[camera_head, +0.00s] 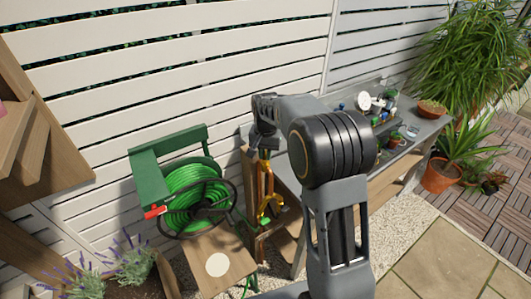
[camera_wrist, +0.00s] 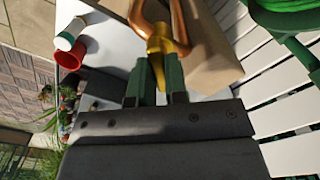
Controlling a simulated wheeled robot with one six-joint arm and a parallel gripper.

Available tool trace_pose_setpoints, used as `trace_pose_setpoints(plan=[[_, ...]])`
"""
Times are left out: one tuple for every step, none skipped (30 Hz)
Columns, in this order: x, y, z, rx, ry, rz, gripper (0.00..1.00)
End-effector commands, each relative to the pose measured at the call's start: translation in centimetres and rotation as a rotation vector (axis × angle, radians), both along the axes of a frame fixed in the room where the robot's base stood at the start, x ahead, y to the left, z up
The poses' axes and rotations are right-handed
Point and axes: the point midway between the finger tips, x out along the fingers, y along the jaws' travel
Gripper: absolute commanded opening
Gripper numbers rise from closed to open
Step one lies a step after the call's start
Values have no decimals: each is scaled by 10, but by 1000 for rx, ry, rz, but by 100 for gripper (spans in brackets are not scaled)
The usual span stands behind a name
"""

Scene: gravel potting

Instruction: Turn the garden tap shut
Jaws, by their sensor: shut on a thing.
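The garden tap (camera_head: 265,182) is a brass and copper-coloured fitting on a wooden post between the hose reel and the bench. In the wrist view, its yellow brass part (camera_wrist: 158,62) stands between my green fingers, with a copper-coloured curve (camera_wrist: 178,25) beyond. My gripper (camera_wrist: 157,80) is shut on this brass part. In the head view my gripper (camera_head: 264,153) is above the tap, partly hidden behind my arm. How far the tap is turned cannot be told.
A green hose reel (camera_head: 195,185) with a dark crank stands left of the tap, close by. The potting bench (camera_head: 428,128) with pots and small items is right. In the wrist view a red cup (camera_wrist: 70,56) lies near a white container (camera_wrist: 68,38). A slatted white fence (camera_head: 170,60) is behind.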

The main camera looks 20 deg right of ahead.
Motion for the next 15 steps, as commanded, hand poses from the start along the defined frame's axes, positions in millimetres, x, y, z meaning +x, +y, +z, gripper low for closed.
trace_pose_setpoints(plan=[[0,0,1,-1,-2,-44,0],[0,0,1,0,-2,-73,0],[0,0,1,0,-2,-111,0],[0,0,1,0,-2,-139,0],[0,0,1,0,-2,-168,0],[0,0,1,0,-2,-205,0],[0,0,1,0,-2,-234,0],[0,0,1,0,-2,-262,0],[0,0,1,0,-2,-299,0],[1,-1,1,0,-2,-327,0],[0,0,1,0,-2,-354,0],[1,-1,1,0,-2,-389,0],[1,-1,1,-1,-3,-415,0],[1,-1,1,-1,-3,-440,0],[1,-1,1,-1,-3,-473,0]])
